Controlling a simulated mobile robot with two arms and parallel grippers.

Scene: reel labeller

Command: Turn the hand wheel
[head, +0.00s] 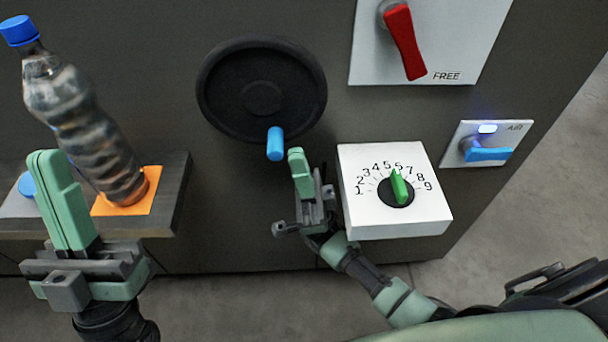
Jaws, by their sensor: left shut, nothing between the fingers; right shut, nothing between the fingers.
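The hand wheel (262,97) is a round black disc on the dark machine front, left of centre in the head view. A blue handle (275,144) sticks out from its lower rim. My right gripper (297,158) has green fingers and is shut, just below and right of the blue handle. A small gap seems to show between fingers and handle, though depth is hard to judge. My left gripper (46,160) is shut and empty at the lower left, in front of the shelf and well away from the wheel.
A clear bottle (80,115) with a blue cap stands on an orange square (151,200) on the left shelf (172,190). A white dial box (395,225) with a green knob is right of my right gripper. A red lever (405,42) and a blue air valve (489,154) are further right.

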